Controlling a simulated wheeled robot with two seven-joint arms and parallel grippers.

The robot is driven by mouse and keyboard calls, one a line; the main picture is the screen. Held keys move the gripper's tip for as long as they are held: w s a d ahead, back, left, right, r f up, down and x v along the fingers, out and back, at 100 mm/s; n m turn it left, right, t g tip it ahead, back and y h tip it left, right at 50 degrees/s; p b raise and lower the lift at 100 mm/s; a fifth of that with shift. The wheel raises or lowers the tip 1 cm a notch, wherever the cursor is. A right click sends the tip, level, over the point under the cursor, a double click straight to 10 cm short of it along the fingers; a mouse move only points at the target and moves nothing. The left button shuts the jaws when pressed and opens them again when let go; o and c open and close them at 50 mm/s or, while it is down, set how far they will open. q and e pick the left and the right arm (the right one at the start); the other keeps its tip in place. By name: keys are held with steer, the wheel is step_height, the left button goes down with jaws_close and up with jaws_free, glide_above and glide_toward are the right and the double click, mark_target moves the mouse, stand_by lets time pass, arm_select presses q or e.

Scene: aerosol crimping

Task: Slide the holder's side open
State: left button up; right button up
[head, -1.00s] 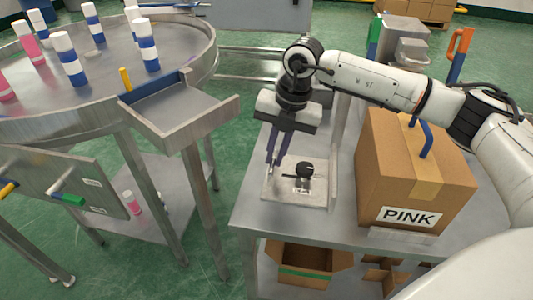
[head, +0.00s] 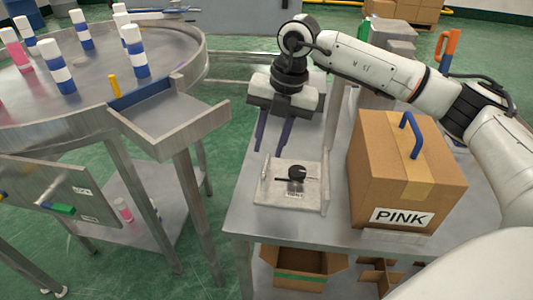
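The holder (head: 300,198) is a small pale metal fixture on the steel table, with a black knob and a thin rod on it. A thin upright piece (head: 265,168) stands at its left side, and a taller wall stands at its right. My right gripper (head: 274,150) hangs from above, just behind the holder's left part. Its two dark purple fingers are spread apart with nothing seen between them, and they look clear of the holder. Whether the left side has slid is hard to tell at this size. My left gripper is not in view.
A cardboard box marked PINK (head: 395,180) with a blue handle stands right of the holder. A round steel table (head: 100,90) with several blue-and-white and pink bottles is at left, with a chute (head: 165,115) towards the holder's table. Open boxes (head: 300,265) lie below.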

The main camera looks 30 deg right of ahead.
steer(key=r, duration=0.5)
steer(key=shift+s+d+r, duration=0.35)
steer(key=shift+s+d, duration=0.05)
